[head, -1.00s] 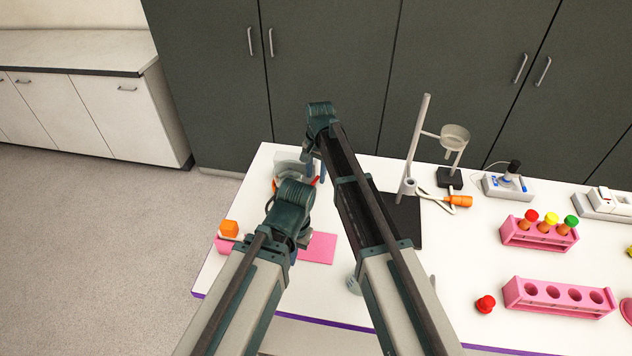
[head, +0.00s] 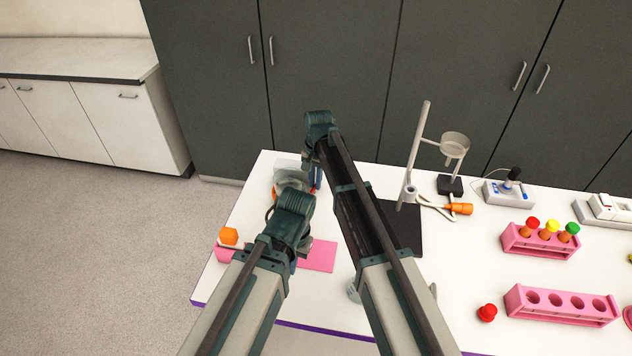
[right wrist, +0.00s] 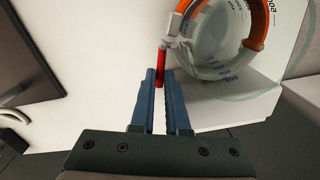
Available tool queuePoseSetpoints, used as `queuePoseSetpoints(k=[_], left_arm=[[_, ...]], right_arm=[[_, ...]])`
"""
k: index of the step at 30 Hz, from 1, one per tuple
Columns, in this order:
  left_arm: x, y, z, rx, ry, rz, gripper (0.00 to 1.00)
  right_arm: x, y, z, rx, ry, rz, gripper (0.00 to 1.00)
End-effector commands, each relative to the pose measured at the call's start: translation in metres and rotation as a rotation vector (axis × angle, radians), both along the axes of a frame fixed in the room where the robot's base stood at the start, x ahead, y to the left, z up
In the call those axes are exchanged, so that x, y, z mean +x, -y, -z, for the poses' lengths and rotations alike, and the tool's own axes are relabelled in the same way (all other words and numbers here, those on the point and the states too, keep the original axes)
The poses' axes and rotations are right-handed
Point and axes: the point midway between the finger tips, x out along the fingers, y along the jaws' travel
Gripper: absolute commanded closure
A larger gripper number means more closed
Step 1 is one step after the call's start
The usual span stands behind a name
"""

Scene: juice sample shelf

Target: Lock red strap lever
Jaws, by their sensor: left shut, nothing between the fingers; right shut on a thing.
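A clear round vessel (right wrist: 222,55) with an orange strap (right wrist: 263,28) around it stands on a white base at the far left of the bench. In the right wrist view a red lever (right wrist: 160,80) hangs from the strap's pale metal clasp (right wrist: 170,45). My right gripper (right wrist: 160,78) is shut on the red lever, with its fingertips on either side of it. In the head view my right gripper (head: 316,180) is beside the vessel (head: 290,178), which is partly hidden by my arms. My left gripper (head: 294,264) is shut and empty above a pink mat (head: 318,257).
A black-based stand (head: 410,220) is right of my right arm. Pink racks (head: 540,240) and a red cap (head: 487,313) lie farther right. Dark cabinets (head: 330,60) rise behind the bench.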

Motion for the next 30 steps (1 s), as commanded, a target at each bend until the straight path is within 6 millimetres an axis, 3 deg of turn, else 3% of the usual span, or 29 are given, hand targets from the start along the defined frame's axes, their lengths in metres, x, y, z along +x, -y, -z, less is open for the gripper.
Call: queuePoseSetpoints(k=[6,16,17,21,30], left_arm=[[0.0,0.0,0.0,0.0,0.0,0.0,1.0],[0.0,0.0,0.0,0.0,0.0,0.0,1.0],[0.0,0.0,0.0,0.0,0.0,0.0,1.0],[0.0,0.0,0.0,0.0,0.0,0.0,1.0],[0.0,0.0,0.0,0.0,0.0,0.0,1.0]], right_arm=[[0.0026,-0.0054,0.0,0.0,-0.001,-0.151,1.0],[0.0024,-0.0058,0.0001,0.0,-0.001,-0.171,1.0],[0.0024,-0.0058,0.0001,0.0,-0.001,-0.17,0.83],[0.0024,-0.0058,0.0001,0.0,-0.001,-0.17,0.58],[0.0026,-0.0072,0.0,0.002,0.0,-0.17,0.57]])
